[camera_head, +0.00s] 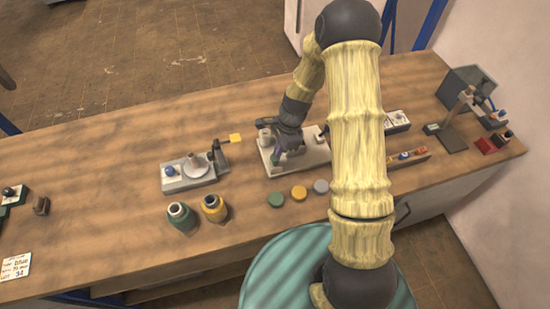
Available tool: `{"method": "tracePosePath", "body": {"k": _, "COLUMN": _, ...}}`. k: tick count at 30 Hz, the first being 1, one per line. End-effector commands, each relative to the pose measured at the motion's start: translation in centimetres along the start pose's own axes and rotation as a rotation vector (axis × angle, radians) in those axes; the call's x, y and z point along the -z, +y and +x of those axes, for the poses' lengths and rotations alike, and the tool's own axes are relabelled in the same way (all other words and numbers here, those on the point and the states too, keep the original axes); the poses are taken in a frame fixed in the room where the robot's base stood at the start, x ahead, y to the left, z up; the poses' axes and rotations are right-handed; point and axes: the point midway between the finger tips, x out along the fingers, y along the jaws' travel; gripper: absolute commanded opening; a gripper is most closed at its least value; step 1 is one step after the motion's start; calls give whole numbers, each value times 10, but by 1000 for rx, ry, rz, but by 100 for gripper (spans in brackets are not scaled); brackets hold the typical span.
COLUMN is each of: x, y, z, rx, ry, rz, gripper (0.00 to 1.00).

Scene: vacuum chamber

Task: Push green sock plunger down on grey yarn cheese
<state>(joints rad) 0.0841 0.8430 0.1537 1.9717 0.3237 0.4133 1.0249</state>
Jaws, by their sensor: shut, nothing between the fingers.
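My gripper (279,153) is low over a pale flat station (312,159) near the middle of the bench, pointing down, and it looks shut and empty. I cannot make out for certain which piece is the grey yarn cheese; what lies under my gripper is hidden.
The bench's left middle is clear.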

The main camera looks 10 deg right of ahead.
Motion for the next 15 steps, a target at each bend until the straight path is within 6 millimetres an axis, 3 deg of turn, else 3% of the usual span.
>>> {"method": "tracePosePath", "body": {"k": 7, "x": 1, "y": 0, "z": 3, "rx": 0, "ry": 0, "rz": 1, "gripper": 0}}
{"method": "tracePosePath", "body": {"k": 15, "x": 7, "y": 0, "z": 28, "rx": 0, "ry": 0, "rz": 1, "gripper": 0}}
